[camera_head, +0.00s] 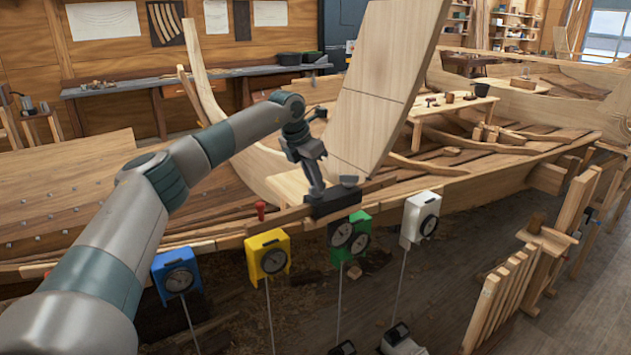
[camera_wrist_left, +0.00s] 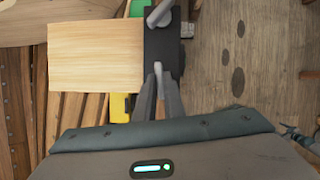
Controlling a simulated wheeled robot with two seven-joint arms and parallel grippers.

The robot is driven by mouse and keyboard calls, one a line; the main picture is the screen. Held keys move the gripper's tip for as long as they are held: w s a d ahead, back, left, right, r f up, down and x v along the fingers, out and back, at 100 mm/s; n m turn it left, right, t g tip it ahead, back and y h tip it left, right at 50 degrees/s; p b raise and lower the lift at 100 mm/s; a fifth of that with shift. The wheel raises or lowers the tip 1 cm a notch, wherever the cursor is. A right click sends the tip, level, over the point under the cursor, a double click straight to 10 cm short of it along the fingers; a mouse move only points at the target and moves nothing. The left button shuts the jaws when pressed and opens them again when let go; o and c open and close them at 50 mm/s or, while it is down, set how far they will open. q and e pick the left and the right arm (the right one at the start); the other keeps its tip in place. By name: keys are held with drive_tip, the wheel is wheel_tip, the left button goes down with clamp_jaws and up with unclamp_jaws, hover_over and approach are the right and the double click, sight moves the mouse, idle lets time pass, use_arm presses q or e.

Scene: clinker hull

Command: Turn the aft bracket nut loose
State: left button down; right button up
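A dark bracket (camera_head: 334,198) sits on the hull's top edge, at the foot of a tall pale board (camera_head: 375,85). In the left wrist view the bracket (camera_wrist_left: 163,48) is a black strip beside the board's end (camera_wrist_left: 95,55). A grey knob (camera_head: 348,181) stands on its right part; it also shows at the top of the left wrist view (camera_wrist_left: 160,14). My left gripper (camera_head: 316,188) points down onto the bracket's left part.
A red-topped peg (camera_head: 261,210) stands left of the bracket. A wooden rack (camera_head: 510,290) stands at right.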

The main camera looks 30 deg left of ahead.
use_arm(q)
drive_tip(key=shift+n+b, duration=0.3)
drive_tip(key=n+b, duration=0.1)
drive_tip(key=n+y+b, duration=0.1)
drive_tip(key=n, duration=0.1)
drive_tip(key=n+y+b, duration=0.1)
drive_tip(key=n, duration=0.1)
drive_tip(key=shift+d, duration=0.3)
drive_tip(key=shift+w+r+n+g+y+b, duration=0.15)
drive_tip(key=shift+n+y+b, duration=0.35)
drive_tip(key=shift+n, duration=0.5)
drive_tip(key=shift+s+f+n+g+y+b, duration=0.15)
drive_tip(key=shift+n+y+b, duration=0.3)
drive_tip(key=shift+n, duration=0.55)
drive_tip(key=shift+w+r, duration=0.1)
drive_tip(key=shift+r, duration=0.05)
drive_tip(key=c, duration=1.8)
unclamp_jaws()
drive_tip(key=shift+c, duration=0.2)
